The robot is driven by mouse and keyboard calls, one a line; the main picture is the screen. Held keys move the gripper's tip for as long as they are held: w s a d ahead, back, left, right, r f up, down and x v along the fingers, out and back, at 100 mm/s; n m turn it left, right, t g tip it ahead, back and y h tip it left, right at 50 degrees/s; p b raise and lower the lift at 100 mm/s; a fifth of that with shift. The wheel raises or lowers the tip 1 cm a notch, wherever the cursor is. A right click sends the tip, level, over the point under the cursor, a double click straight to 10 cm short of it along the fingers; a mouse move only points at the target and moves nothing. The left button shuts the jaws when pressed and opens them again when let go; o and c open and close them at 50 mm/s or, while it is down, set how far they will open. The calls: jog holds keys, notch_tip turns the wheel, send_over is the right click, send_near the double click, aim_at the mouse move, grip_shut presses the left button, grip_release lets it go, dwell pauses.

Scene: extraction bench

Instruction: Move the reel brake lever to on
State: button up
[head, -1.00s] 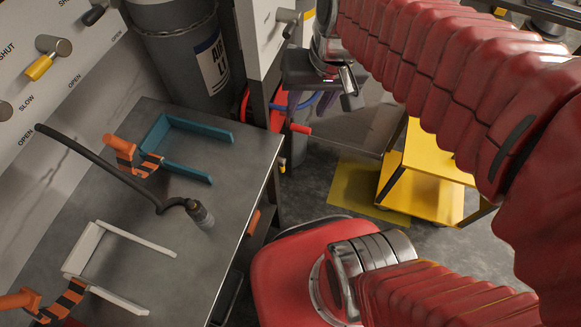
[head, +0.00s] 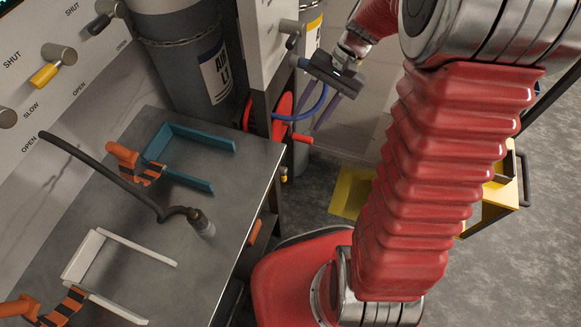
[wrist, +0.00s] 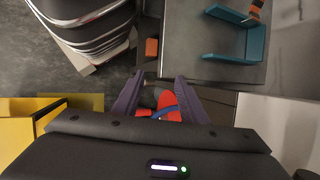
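A red-handled lever (head: 300,138) sticks out to the right, low beside the bench end; I take it for the reel brake lever. Behind it is a red reel (head: 282,112) with a blue hose (head: 312,108). Its on and off marks cannot be read. My gripper (head: 318,108) is above and to the right of the lever, fingers pointing down, open and empty. In the wrist view the red reel (wrist: 168,102) and blue hose show between and beyond the spread fingers (wrist: 157,84). The gripper appears apart from the lever.
The steel bench (head: 235,150) with a teal bracket (head: 190,183), a white bracket (head: 88,250) and a black hose lies left. A grey cylinder (head: 185,60) and a white panel stand behind. A yellow cart (head: 490,210) is at right.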

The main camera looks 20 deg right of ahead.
jog(key=w+d+f+m+y, duration=0.2)
jog(key=f, duration=0.3)
jog(key=w+d+f+m+y, duration=0.2)
jog(key=f, duration=0.3)
jog(key=s+d+f+m+t+y, duration=0.2)
jog(key=f+m+t+y, duration=0.1)
jog(key=f, duration=1.2)
jog(key=s+d+f+m+t+y, duration=0.3)
jog(key=f+m+t, duration=0.2)
jog(key=f, duration=1.1)
jog(key=m, duration=0.3)
jog(key=shift+m+t+y, duration=0.3)
jog(key=shift+t+y, duration=0.1)
send_near(281, 174)
jog(key=w+a+f, duration=0.4)
jog(key=a, duration=0.1)
jog(key=shift+a+f, duration=0.2)
jog(key=shift+f, duration=0.15)
